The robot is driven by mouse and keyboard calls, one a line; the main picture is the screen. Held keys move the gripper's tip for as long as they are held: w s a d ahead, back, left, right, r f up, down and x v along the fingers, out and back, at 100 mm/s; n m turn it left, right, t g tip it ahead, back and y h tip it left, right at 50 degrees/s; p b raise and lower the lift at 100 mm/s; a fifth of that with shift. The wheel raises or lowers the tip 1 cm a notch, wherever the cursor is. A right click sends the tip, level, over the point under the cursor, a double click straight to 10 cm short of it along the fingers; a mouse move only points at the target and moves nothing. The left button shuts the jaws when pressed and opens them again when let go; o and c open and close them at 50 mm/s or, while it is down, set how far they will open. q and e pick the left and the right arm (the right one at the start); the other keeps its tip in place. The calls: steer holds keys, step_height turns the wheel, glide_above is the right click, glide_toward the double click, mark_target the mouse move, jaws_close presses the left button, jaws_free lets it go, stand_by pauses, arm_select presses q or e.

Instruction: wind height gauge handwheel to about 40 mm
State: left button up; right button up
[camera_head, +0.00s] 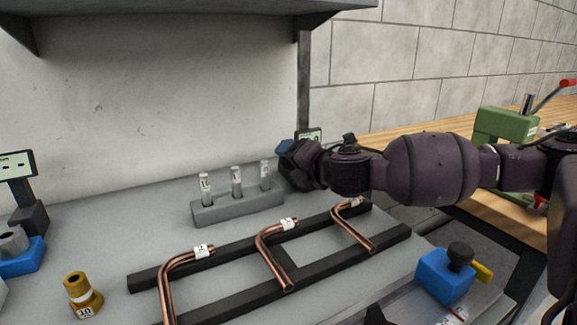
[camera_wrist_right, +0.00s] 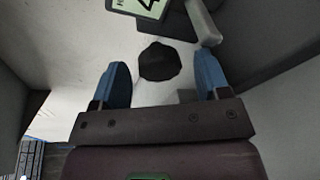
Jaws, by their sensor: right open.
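My right gripper (camera_head: 286,148) reaches in from the right toward the back wall, in front of the height gauge. A small part of the gauge's display (camera_head: 310,135) shows above my wrist; the rest is hidden behind my arm. In the right wrist view my gripper (camera_wrist_right: 162,60) is open, with two blue fingers spread apart. A dark round knob, seemingly the handwheel (camera_wrist_right: 158,64), lies between the fingers, with a gap on both sides. The gauge's greenish display (camera_wrist_right: 148,7) is cut off at the top; a large 4 shows partly, the full reading does not. My left gripper is not in view.
A grey block with several labelled pins (camera_head: 238,203) stands left of my gripper. Bent copper tubes lie on a black rack (camera_head: 330,273) below my arm. A brass fitting (camera_head: 80,292), a blue fixture (camera_head: 445,277) and a green machine (camera_head: 505,125) stand around. A shelf (camera_head: 170,8) overhangs above.

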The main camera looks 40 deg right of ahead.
steer(key=shift+w+r, duration=0.1)
steer(key=c, duration=0.9)
steer(key=shift+n, duration=0.5)
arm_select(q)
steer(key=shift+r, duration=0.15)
arm_select(e)
steer(key=o, duration=0.9)
